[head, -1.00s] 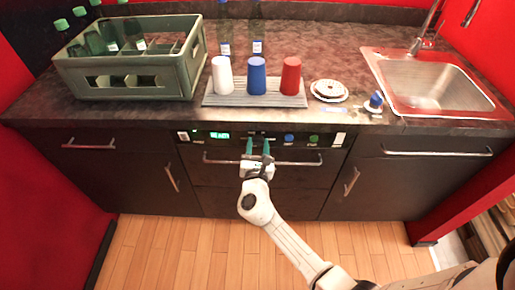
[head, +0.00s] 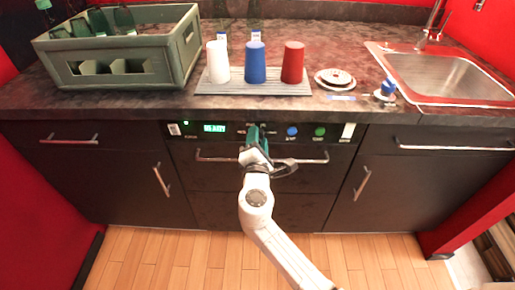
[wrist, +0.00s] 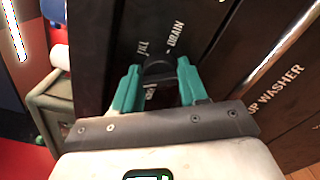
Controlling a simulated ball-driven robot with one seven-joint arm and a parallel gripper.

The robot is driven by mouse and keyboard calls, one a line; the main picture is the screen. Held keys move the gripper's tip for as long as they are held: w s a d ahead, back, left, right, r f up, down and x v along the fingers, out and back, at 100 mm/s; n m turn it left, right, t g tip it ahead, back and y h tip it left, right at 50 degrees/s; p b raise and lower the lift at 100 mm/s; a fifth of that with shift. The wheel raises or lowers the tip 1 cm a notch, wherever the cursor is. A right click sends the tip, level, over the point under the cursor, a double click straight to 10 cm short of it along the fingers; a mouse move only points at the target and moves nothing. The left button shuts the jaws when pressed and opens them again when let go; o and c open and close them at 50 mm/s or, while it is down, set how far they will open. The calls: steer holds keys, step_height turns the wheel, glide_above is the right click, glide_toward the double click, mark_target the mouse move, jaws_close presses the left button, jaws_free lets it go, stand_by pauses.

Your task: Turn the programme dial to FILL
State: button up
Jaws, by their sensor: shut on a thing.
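The programme dial, a dark knob (wrist: 157,70), sits on the black front panel in the wrist view, between the two teal fingers of my gripper (wrist: 158,67). The fingers are shut on its sides. Printed words FILL (wrist: 142,47) and DRAIN (wrist: 175,38) show just beyond the knob; another label behind it is partly hidden. I cannot tell which word the dial points to. In the head view my gripper (head: 253,136) is at the panel and rolled, hiding the dial.
A lit green display (head: 214,128) is left of my gripper; a blue button (head: 291,131) and a green button (head: 319,131) are right of it. A bar handle (head: 310,160) runs just below. Cups, a bottle crate (head: 120,65) and a sink (head: 450,75) are on the counter above.

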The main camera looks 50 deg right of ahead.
steer(key=m+b, duration=0.5)
steer(key=f+m+b, duration=0.1)
steer(key=m+b, duration=0.5)
steer(key=m, duration=0.1)
steer(key=shift+r+b, duration=0.15)
steer(key=shift+b, duration=0.15)
stand_by(0.3)
steer(key=o, duration=1.1)
steer(key=shift+r, duration=0.1)
steer(key=shift+c, duration=0.2)
steer(key=v, duration=1)
steer(key=shift+s+a+p, duration=0.25)
steer(key=shift+a+p, duration=0.05)
